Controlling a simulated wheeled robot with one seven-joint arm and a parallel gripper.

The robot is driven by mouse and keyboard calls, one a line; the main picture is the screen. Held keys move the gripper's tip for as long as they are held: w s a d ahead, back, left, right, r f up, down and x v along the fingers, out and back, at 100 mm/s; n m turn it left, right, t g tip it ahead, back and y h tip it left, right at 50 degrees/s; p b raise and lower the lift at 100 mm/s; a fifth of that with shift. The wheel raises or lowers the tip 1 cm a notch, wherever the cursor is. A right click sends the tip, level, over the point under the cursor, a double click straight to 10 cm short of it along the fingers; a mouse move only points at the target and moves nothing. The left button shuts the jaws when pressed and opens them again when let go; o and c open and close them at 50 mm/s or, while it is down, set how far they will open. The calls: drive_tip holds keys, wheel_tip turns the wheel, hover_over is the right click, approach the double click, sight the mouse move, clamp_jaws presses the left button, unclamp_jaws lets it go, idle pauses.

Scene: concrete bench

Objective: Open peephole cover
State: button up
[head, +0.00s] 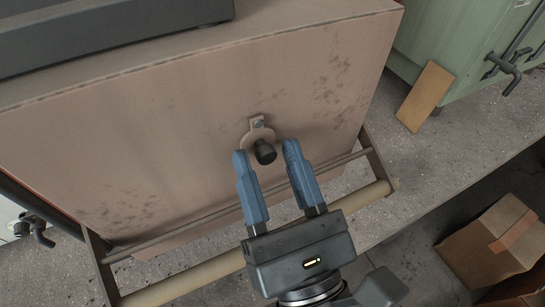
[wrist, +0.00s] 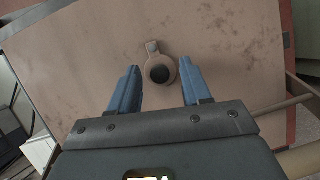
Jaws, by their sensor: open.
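The peephole cover (head: 258,134) is a small round plate with a tab and screw at its top, on the pinkish-brown front panel (head: 170,130). A dark knob (head: 265,152) sticks out from its middle. In the wrist view, the cover (wrist: 152,47) and its dark round knob (wrist: 160,73) show ahead, between the fingers. My gripper (head: 264,148) is open, with blue fingers on either side of the knob in the picture. Nothing is between the fingers that I can see held. Whether a finger touches the knob, I cannot tell.
A bar (head: 200,268) runs across below the panel in front. A dark box (head: 100,30) stands on top of the unit. A green cabinet (head: 450,45), a leaning board (head: 425,97) and an open cardboard box (head: 495,243) are at right. Bare concrete floor lies between them.

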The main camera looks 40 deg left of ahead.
drive_tip(key=shift+c, duration=0.4)
clamp_jaws()
